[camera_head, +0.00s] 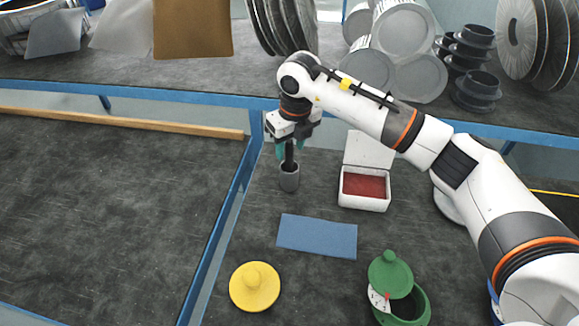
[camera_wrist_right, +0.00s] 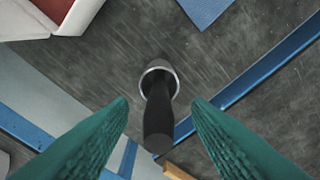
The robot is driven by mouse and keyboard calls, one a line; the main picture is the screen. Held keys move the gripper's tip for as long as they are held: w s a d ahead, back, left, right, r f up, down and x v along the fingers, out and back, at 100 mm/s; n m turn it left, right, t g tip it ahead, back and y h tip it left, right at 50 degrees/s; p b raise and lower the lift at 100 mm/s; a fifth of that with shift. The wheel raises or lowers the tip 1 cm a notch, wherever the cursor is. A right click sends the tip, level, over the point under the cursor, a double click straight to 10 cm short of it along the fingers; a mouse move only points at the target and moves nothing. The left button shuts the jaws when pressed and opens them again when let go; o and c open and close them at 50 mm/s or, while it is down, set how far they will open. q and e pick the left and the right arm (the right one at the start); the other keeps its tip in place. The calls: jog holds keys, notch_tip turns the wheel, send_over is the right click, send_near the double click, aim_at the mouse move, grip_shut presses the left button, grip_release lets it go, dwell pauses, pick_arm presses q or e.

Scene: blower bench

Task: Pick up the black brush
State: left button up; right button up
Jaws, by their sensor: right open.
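The black brush (camera_head: 289,156) stands upright in a small grey cup (camera_head: 289,178) on the bench. In the right wrist view the brush (camera_wrist_right: 158,122) points up toward the camera out of the cup's round rim (camera_wrist_right: 173,72). My right gripper (camera_head: 290,150) is at the brush's upper part. In the wrist view its two green fingers (camera_wrist_right: 158,103) are open, one on each side of the brush, with gaps to both. The brush's lower end is hidden in the cup. My left gripper is not in view.
A white box with red lining (camera_head: 365,200) stands open right of the cup. A blue mat (camera_head: 317,236), a yellow lid (camera_head: 254,287) and a green pot (camera_head: 409,305) lie nearer. A blue frame edge (camera_head: 218,235) runs to the left. A shelf with discs is behind.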

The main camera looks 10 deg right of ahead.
aim_at(289, 153)
jog(key=f, duration=0.1)
jog(key=f+b, duration=0.1)
jog(key=f, duration=0.1)
jog(key=shift+w+f, duration=0.2)
jog(key=shift+w, duration=0.1)
jog(key=shift+r, duration=0.1)
grip_shut()
notch_tip(289, 153, up, 10)
jog(key=shift+r+b, duration=0.1)
jog(key=shift+b, duration=0.25)
